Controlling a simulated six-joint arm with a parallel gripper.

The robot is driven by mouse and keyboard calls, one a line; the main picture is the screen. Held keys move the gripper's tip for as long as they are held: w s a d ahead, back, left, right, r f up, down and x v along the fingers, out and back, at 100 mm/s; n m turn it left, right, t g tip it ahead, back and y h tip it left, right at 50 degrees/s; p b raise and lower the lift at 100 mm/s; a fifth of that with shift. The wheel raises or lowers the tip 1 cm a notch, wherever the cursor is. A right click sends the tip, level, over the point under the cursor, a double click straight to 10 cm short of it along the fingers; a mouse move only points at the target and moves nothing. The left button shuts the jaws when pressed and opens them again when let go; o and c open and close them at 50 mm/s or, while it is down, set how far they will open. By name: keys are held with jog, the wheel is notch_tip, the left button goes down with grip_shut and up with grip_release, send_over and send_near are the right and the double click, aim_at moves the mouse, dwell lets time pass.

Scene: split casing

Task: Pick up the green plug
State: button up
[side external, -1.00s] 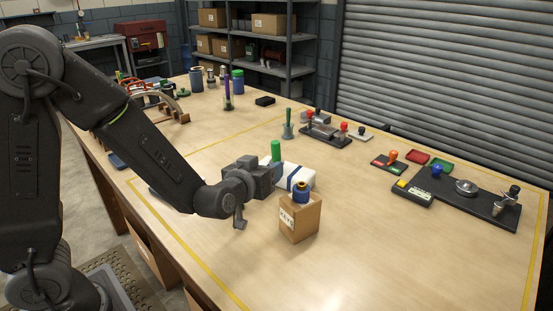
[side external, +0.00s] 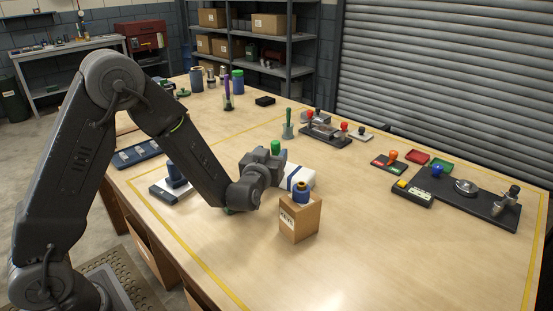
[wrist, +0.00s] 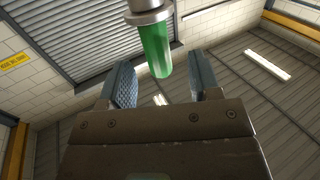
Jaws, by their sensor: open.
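The green plug (side external: 275,147) is an upright green cylinder in the middle of the table. In the side view its lower part is hidden behind my gripper (side external: 272,162). In the wrist view the green plug (wrist: 155,48) sits in a grey metal collar at the top of the picture. My gripper (wrist: 160,75) is open, with one finger to each side of the plug's line. The plug's free end shows between the fingers, and I see no contact. I cannot tell how deep it is between them.
A cardboard box (side external: 300,217) with a blue ring-shaped part (side external: 301,191) on top stands in front. Another green-handled piece (side external: 288,130) stands behind.

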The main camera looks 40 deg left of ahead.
aim_at(274, 151)
jog(key=x, duration=0.5)
jog(key=shift+w+r, duration=0.1)
jog(key=shift+w, duration=0.05)
grip_shut()
dwell(0.4)
